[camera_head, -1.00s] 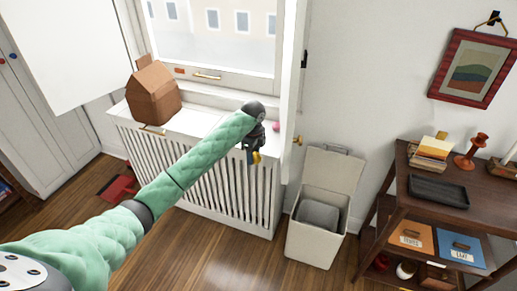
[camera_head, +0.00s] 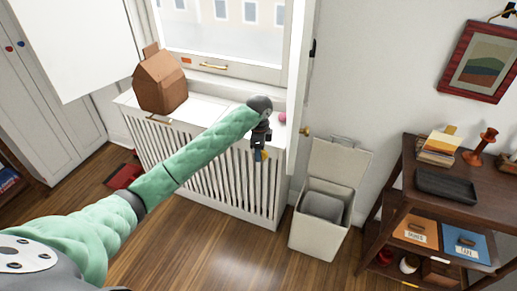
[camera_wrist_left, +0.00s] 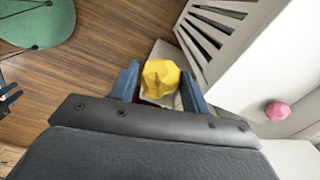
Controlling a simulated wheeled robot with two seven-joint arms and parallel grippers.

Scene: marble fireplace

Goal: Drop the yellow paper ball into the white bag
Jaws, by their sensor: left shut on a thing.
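My left gripper (camera_head: 260,153) points down in front of the slatted radiator cover. It is shut on the yellow paper ball (camera_wrist_left: 161,78), which sits between its blue fingers in the wrist view. In the head view only a small yellow patch of the ball (camera_head: 262,155) shows. A white bin (camera_head: 318,234) stands on the floor to the right with its lid raised, and a grey-white bag or liner (camera_head: 322,206) shows inside. The ball is left of the bin and apart from it. A dark blue finger-like part (camera_wrist_left: 8,97), perhaps my right gripper, shows at the wrist view's left edge.
The white radiator cover (camera_head: 216,170) carries a brown house-shaped box (camera_head: 160,85) and a pink ball (camera_head: 282,117). A dark wooden shelf (camera_head: 437,205) stands right of the bin. The wooden floor (camera_head: 240,250) before the bin is clear.

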